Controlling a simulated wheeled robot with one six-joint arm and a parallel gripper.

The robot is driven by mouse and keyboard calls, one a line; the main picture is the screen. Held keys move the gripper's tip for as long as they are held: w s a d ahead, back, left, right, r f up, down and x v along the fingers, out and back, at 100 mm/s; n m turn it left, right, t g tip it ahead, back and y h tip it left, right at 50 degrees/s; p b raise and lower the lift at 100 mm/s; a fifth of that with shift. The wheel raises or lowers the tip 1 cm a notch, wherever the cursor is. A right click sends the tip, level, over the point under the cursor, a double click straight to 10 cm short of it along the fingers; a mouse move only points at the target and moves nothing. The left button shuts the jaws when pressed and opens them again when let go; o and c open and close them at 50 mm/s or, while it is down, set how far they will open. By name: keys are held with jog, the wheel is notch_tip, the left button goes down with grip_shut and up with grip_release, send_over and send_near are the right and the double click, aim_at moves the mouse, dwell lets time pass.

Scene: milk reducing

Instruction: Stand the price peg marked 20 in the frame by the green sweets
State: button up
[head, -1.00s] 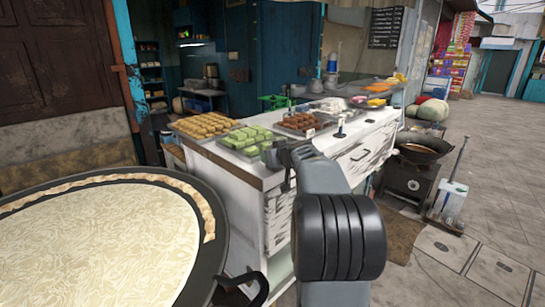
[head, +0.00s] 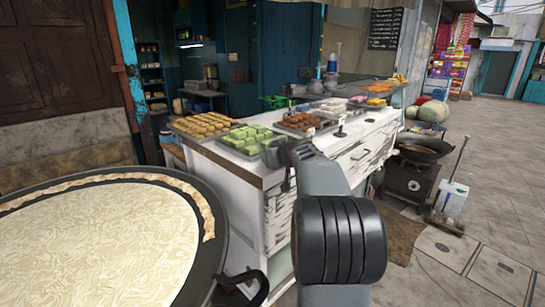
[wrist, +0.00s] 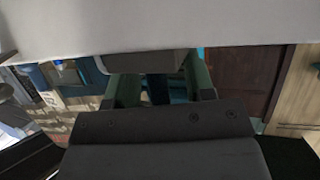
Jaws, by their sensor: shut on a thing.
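Green sweets (head: 248,138) lie in rows on a tray near the front left of the white counter (head: 225,160). My gripper (head: 274,152) is in front of this tray's right side, small and seen from behind. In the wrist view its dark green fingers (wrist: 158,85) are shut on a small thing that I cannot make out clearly. No number 20 can be read. My gripper and arm cover part of the counter front and the tray's near right corner. I cannot make out a frame by the green sweets.
Brown sweets (head: 299,121) with a white tag stand to the right of the green ones, and yellow sweets (head: 201,125) to the left. A black stand (head: 340,131) is on the counter. A large round pan (head: 90,250) fills the lower left. A wok (head: 422,150) stands at right.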

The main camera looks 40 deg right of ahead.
jog(key=o, duration=1)
jog(key=b+v, duration=0.2)
jog(key=v, duration=1.1)
jog(key=shift+s+b, duration=0.35)
jog(key=shift+s, duration=0.05)
jog(key=shift+a+r, duration=0.1)
